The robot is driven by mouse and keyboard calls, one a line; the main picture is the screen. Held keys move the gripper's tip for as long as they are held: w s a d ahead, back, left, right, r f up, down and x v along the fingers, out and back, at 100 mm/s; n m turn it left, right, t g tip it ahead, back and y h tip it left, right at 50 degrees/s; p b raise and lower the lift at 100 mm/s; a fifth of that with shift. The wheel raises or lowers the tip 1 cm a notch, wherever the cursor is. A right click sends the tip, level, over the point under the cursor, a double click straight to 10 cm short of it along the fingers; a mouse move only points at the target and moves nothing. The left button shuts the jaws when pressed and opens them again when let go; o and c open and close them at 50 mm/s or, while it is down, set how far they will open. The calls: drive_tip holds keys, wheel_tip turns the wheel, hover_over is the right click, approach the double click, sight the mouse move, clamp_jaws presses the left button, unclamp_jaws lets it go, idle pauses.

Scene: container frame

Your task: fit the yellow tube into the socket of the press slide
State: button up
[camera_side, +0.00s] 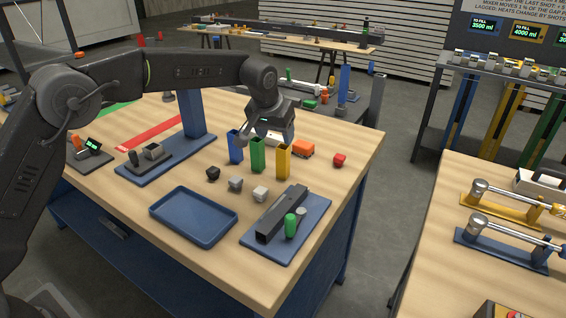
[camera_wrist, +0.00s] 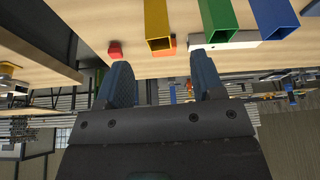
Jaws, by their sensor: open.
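The yellow tube (camera_side: 284,163) stands upright on the wooden table, at the right end of a row with a green tube (camera_side: 258,156) and a blue tube (camera_side: 235,148). My gripper (camera_side: 268,130) is behind the row in the side view, open and empty. In the wrist view, the yellow tube (camera_wrist: 157,22) shows beyond the gap of my open gripper (camera_wrist: 163,72), apart from both fingers.
A blue tray (camera_side: 159,228) and a blue plate (camera_side: 312,226) with a dark bar and green knob lie in front. Small blocks (camera_side: 236,184) lie between. An orange block (camera_side: 303,149) and a red block (camera_side: 340,159) are right of my gripper.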

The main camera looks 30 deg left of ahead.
sight(283, 154)
drive_tip(key=x, duration=0.9)
drive_tip(key=shift+w+d+f, duration=0.15)
drive_tip(key=c, duration=1.1)
